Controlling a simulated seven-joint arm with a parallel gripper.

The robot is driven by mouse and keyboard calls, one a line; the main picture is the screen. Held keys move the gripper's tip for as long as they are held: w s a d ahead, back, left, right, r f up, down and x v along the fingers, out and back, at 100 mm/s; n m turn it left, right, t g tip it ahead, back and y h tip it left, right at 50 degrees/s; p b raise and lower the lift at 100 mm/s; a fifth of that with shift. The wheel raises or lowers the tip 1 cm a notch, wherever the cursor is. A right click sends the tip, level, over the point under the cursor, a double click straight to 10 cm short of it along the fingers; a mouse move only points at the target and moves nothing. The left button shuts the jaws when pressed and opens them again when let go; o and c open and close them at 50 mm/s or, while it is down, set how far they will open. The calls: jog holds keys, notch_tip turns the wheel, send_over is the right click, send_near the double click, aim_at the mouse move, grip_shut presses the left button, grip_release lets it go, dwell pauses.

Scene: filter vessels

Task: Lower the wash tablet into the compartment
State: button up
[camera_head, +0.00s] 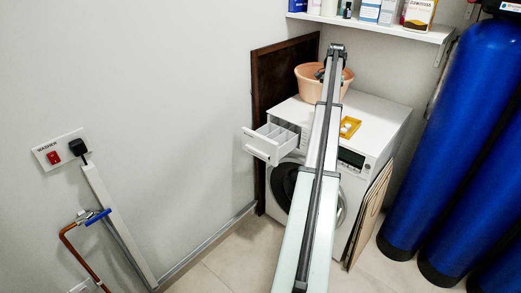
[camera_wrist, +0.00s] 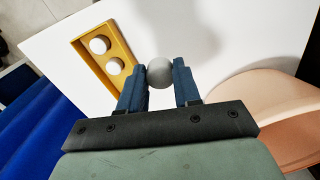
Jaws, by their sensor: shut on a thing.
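A round, greyish-white wash tablet (camera_wrist: 160,72) sits between the two blue fingers of my gripper (camera_wrist: 159,80). The fingers are shut on it, above the washing machine's white top. In the head view my gripper (camera_head: 322,74) is partly hidden by my own arm, in front of the peach basin, and the tablet cannot be made out there. The white detergent drawer (camera_head: 262,151) is pulled out at the upper left of the washing machine (camera_head: 378,113), with divided compartments (camera_head: 279,135) open at the top. My gripper is up and to the right of it.
A yellow tray (camera_wrist: 80,56) with two round white tablets lies on the machine top; it also shows in the head view (camera_head: 345,134). A peach basin (camera_head: 308,86) stands at the back. A shelf (camera_head: 385,29) hangs above. Blue tanks (camera_head: 458,130) stand at right.

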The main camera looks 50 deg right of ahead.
jog(key=w+a+f, duration=0.2)
jog(key=w+a, duration=0.6)
jog(key=w, duration=0.3)
send_over(266, 131)
jog(key=s+a, duration=0.3)
jog(key=a, duration=0.1)
notch_tip(266, 131, down, 6)
jog(key=shift+s, duration=0.15)
jog(key=shift+f, duration=5.65)
jog(key=shift+d+f, duration=0.1)
jog(key=shift+f, duration=0.9)
